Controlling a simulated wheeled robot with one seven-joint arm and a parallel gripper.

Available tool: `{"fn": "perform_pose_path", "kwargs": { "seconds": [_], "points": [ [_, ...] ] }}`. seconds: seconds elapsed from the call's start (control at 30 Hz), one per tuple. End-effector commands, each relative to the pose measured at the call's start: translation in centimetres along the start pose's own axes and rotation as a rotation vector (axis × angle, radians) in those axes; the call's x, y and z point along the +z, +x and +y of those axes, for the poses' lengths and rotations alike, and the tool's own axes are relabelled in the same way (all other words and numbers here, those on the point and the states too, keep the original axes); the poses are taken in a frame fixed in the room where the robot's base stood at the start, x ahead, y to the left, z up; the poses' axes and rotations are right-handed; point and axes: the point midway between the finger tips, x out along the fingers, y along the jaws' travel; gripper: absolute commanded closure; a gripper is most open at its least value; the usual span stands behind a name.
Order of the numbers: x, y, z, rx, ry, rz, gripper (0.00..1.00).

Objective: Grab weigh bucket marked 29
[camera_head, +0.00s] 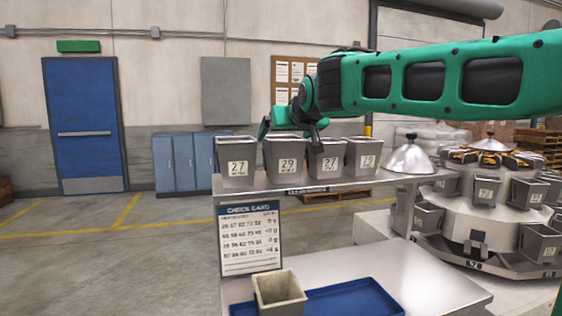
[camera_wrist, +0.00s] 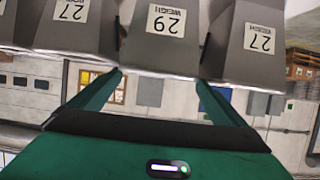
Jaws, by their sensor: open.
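The weigh bucket marked 29 (camera_head: 285,160) is a grey tapered metal bucket, upright on a raised metal shelf, second from left in a row. My gripper (camera_head: 291,134) is open at the top of this bucket, with one finger near each side. In the wrist view, which is upside down, the bucket marked 29 (camera_wrist: 160,45) is centred between the fingertips of my gripper (camera_wrist: 160,82). I cannot tell whether the fingers touch it. Its neighbours on both sides are marked 27, at left (camera_head: 236,163) and at right (camera_head: 327,160).
A fourth bucket (camera_head: 363,157) has an unclear number. A metal dome (camera_head: 411,158) stands at the shelf's right end. Below are a check card (camera_head: 248,240), a beige-rimmed bucket (camera_head: 279,293) and a blue tray (camera_head: 350,298). A round weigher (camera_head: 470,215) with several buckets stands right. Gaps between the shelf buckets are narrow.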

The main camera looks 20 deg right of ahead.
Motion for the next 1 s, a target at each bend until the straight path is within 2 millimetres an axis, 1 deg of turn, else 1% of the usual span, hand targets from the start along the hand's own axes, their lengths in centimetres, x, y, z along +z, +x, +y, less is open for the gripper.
{"fn": "perform_pose_path", "kwargs": {
  "seconds": [0.33,0.47,0.67,0.7,0.77,0.8,0.87,0.9,1.0],
  "points": [
    [-0.1,4.3,0.4,0.001,0.0,-0.002,0.04],
    [-0.1,5.1,0.4,0.001,0.0,-0.002,0.04],
    [-0.1,5.1,0.4,0.001,0.0,-0.001,0.04],
    [-0.1,5.1,0.4,0.001,0.0,-0.001,0.06],
    [-0.1,5.1,0.4,0.001,0.0,-0.001,0.21],
    [-0.1,5.1,0.4,0.001,0.0,-0.001,0.3],
    [-0.1,5.1,0.4,0.001,0.0,-0.001,0.45],
    [-0.1,5.1,0.4,0.001,0.0,-0.001,0.54],
    [-0.2,5.0,0.4,0.001,0.001,0.002,0.74]
  ]
}}
